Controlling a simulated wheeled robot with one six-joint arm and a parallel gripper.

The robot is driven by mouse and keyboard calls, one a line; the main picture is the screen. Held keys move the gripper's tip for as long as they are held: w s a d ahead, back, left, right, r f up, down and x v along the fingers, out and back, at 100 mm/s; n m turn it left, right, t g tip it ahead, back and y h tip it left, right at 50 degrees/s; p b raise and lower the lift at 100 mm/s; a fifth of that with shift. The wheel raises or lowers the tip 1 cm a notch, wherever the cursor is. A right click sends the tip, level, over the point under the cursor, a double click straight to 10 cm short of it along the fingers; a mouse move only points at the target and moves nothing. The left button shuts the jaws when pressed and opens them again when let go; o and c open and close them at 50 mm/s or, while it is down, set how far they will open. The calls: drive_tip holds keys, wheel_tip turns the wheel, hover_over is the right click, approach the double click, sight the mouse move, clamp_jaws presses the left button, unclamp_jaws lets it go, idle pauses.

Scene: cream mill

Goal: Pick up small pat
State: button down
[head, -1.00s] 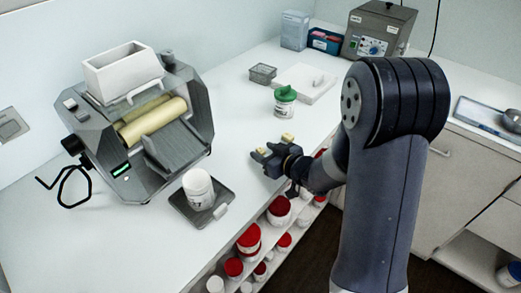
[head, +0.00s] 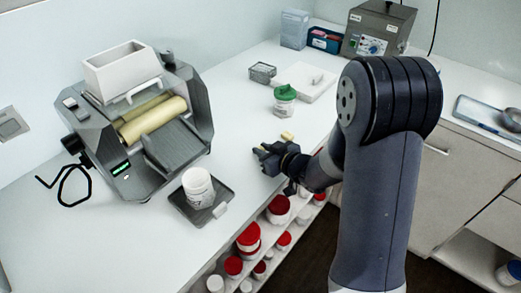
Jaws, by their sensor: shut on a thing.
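My gripper (head: 264,152) is low over the front part of the white counter, pointing left. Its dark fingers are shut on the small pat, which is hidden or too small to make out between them. A pale yellow block (head: 287,136) shows just beyond the gripper; I cannot tell whether it touches it.
A roller mill (head: 150,125) stands at left, with a white tub (head: 198,187) on a dark scale plate (head: 222,192) in front. Red-lidded jars (head: 249,239) fill the shelf below. Open counter lies between mill and gripper.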

wheel_tip(320, 180, up, 10)
drive_tip(key=p, duration=0.2)
idle(0.3)
